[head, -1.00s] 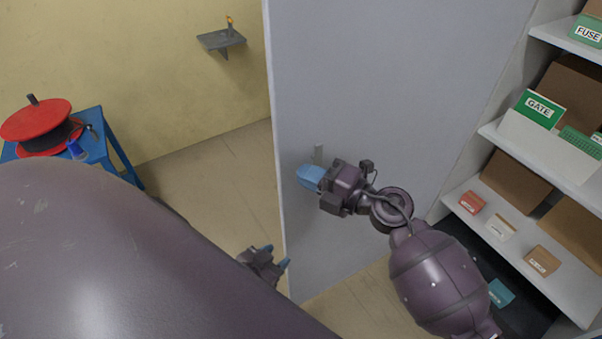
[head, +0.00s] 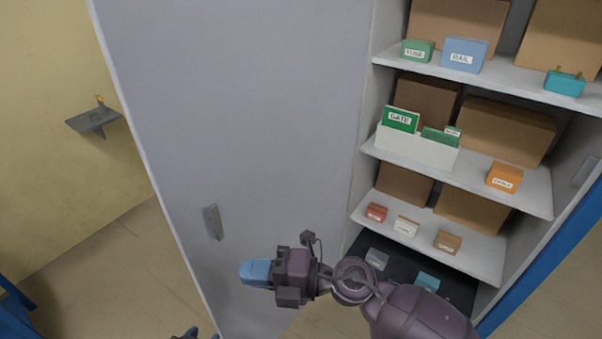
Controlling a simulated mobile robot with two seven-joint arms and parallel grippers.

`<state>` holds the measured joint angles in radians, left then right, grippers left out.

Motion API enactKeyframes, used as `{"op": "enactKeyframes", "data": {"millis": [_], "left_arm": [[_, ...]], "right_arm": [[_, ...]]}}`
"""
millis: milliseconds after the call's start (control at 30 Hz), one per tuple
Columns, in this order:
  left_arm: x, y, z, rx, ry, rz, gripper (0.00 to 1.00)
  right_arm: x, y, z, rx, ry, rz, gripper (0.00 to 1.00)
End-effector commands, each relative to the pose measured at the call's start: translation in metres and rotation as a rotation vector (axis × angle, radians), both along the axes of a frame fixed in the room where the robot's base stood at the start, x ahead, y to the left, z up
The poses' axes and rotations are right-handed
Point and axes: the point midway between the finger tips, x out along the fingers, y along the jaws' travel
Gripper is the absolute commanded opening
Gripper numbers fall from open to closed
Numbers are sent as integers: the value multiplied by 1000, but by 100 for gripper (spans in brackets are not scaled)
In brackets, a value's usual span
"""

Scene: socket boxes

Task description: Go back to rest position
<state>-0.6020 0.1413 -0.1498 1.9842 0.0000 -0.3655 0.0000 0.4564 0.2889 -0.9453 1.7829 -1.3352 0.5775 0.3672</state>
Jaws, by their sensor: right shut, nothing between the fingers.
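My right gripper (head: 255,273) has blue fingertips and points left in the lower middle of the head view. It is shut and empty, in front of the open grey cabinet door (head: 255,120) and below and right of its handle (head: 212,222), apart from the handle. My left gripper (head: 190,335) shows only as a small dark and blue piece at the bottom edge. The rest of it is cut off, so its jaws cannot be judged.
The open cabinet stands at right. Its shelves (head: 530,195) hold brown cartons, a white bin (head: 415,150) with green boards, and small labelled boxes such as an orange one (head: 504,178). A small wall shelf (head: 92,120) is at left. A blue table (head: 14,315) edges in at lower left.

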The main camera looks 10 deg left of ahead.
Motion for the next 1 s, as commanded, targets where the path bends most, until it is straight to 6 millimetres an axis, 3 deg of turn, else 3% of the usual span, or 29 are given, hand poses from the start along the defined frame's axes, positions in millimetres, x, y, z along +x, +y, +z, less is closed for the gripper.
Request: {"op": "enactKeyframes", "data": {"millis": [167, 267, 433, 567, 667, 800, 1000], "left_arm": [[-4, 1, -2, 1, 8, 2, 43], [-4, 1, -2, 1, 8, 2, 43], [-4, 1, -2, 1, 8, 2, 43], [-3, 1, -1, 2, 5, 1, 43], [-1, 0, 0, 1, 3, 0, 43], [-1, 0, 0, 1, 2, 0, 43], [-1, 0, 0, 1, 1, 0, 43]], "right_arm": [[5, 1, 2, 18, -23, -31, 0], [17, 1, 16, 88, 11, -104, 0], [69, -23, 68, 289, 162, -329, 0], [109, -66, 78, 426, 364, -543, 0], [134, -112, 64, 511, 552, -719, 0], [151, -178, 24, 593, 808, -936, 0], [136, -265, -49, 668, 1124, -1179, 0]]}}
